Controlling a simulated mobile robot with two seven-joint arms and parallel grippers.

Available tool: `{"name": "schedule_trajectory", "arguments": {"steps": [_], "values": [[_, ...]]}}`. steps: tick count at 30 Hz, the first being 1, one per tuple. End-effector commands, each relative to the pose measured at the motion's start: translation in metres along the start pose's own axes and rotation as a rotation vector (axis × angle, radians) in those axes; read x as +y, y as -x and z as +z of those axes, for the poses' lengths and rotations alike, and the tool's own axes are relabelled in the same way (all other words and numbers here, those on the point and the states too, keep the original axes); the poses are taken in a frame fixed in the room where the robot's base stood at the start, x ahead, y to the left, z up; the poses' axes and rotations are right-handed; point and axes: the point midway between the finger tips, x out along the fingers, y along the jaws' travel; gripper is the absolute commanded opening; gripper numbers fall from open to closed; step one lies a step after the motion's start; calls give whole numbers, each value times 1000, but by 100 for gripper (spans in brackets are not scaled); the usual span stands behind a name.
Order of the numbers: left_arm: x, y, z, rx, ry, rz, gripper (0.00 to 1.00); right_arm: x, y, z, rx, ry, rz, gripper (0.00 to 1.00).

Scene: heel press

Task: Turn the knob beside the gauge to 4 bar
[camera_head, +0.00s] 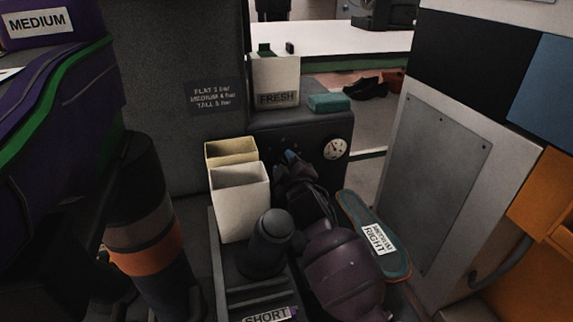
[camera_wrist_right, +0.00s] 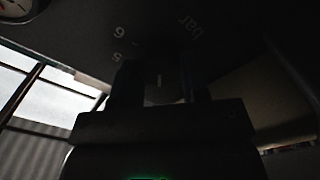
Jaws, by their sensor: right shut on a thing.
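The gauge (camera_head: 335,148), a round white dial, is on the front of the dark press housing (camera_head: 318,172); its needle is too small to read. Part of it also shows at the top left of the right wrist view (camera_wrist_right: 16,8). My right gripper (camera_head: 290,160) reaches the panel left of the gauge. In the right wrist view its fingers (camera_wrist_right: 158,85) are shut on the dark knob (camera_wrist_right: 160,92), which has a pale pointer line. Printed 5, 6 and "bar" show around it; other marks are hidden. The head view hides the knob. My left gripper is not in view.
A sign (camera_head: 216,96) lists bar settings for flat, medium and tall. Two open bins (camera_head: 240,200) stand left of my right arm. A teal sole labelled "RIGHT" (camera_head: 350,207) lies right of it. A "FRESH" box (camera_head: 276,75) and a teal block (camera_head: 329,102) sit above the panel.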

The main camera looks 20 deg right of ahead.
Motion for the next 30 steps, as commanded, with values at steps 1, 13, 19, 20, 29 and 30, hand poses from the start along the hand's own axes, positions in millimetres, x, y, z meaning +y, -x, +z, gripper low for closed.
{"name": "schedule_trajectory", "arguments": {"steps": [1,13,19,20,29,30], "values": [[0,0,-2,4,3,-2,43,1,0,-1,0,-16,1,17],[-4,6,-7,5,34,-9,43,4,0,-3,1,-282,4,17],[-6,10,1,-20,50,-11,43,4,0,-3,2,-439,3,17],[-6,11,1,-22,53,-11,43,4,0,-3,1,-459,3,17],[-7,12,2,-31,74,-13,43,2,0,-1,1,-618,2,17],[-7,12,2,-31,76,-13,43,2,0,-1,1,-631,2,17]]}}
